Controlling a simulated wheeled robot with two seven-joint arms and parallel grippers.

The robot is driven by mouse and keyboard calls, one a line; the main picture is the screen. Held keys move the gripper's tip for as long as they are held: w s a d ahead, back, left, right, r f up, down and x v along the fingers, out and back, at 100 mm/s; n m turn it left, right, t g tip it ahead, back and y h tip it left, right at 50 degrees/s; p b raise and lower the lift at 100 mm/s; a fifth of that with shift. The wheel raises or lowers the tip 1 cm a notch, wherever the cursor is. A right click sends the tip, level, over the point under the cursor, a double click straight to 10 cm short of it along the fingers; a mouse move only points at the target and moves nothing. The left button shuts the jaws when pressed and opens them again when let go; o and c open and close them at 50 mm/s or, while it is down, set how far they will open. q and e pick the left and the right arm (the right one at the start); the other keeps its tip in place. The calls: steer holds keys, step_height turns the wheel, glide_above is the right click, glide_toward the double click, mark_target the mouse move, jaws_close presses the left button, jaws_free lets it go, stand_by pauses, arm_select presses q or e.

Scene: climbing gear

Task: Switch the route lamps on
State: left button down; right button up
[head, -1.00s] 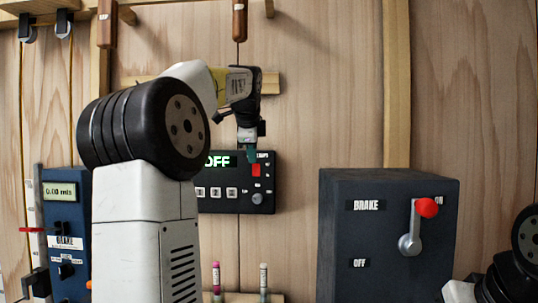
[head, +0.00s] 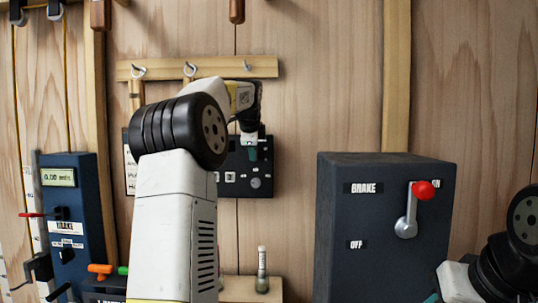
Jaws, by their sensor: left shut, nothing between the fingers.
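The dark lamp panel (head: 264,187) hangs on the wooden wall at the centre, partly behind my left arm. Its display is hidden behind my arm. A small light button (head: 230,177) and a grey round knob (head: 255,183) show on its lower right. My left gripper (head: 252,153) hangs in front of the panel's right part, its greenish fingertips shut and empty, just above the knob. It covers the spot of the red switch. I cannot tell whether the fingertips touch the panel. My right arm shows at the right edge, but its gripper is not clearly seen.
A dark brake box (head: 340,210) with a red-tipped lever (head: 424,190) stands to the right. A blue meter box (head: 80,190) stands at the left. A hook rail (head: 210,67) is above the panel. A small bottle (head: 262,270) stands below it.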

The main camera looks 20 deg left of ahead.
arm_select(q)
steer(key=shift+w+f, duration=0.1)
steer(key=shift+w, duration=0.05)
steer(key=shift+r, duration=0.95)
